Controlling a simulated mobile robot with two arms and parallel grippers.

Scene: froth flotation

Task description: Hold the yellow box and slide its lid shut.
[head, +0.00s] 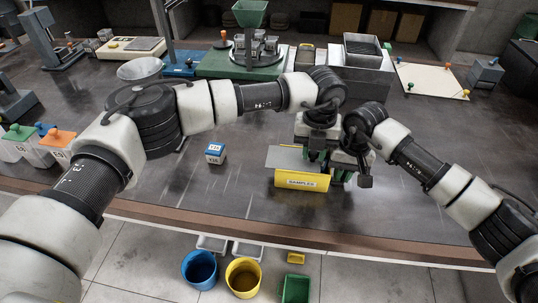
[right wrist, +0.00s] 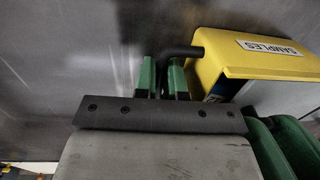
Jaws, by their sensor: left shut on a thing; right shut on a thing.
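The yellow box (head: 301,184), labelled SAMPLES, stands near the front edge of the table, and also shows in the right wrist view (right wrist: 235,62). Its flat grey lid (head: 286,157) sticks out past the box's left side; the box's right end looks open. My left gripper (head: 317,152) is at the back of the box, by the lid, and shut; its grip is mostly hidden. My right gripper (head: 341,172) is right of the box. In the right wrist view its green fingers are shut on a dark bent handle (right wrist: 183,51) that reaches the box's end.
A small blue-and-white block (head: 215,153) stands on the table left of the box. Blue (head: 199,270), yellow (head: 243,277) and green (head: 295,290) bins are on the floor below the front edge. The table right of the arms is mostly clear.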

